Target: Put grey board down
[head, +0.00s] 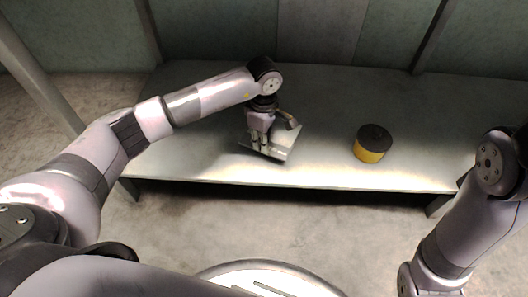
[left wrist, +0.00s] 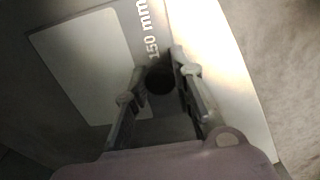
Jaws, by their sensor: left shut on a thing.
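The grey board (head: 286,143) is a flat light-grey plate at the front middle of the bench, at a slant to its front edge. My left gripper (head: 262,146) points down over it and is shut on it. In the left wrist view the board (left wrist: 85,60) shows a paler panel and the print "150 mm". A dark round spot lies between the fingers of my left gripper (left wrist: 160,82); I cannot tell whether it is a knob or a hole. I cannot tell whether the board's underside touches the bench. My right gripper is out of view.
A yellow tin with a black top (head: 370,148) stands on the grey bench (head: 330,110), right of the board. The bench is bare between and behind them. Its front edge is close to the board. A round pale thing (head: 270,272) shows at the bottom.

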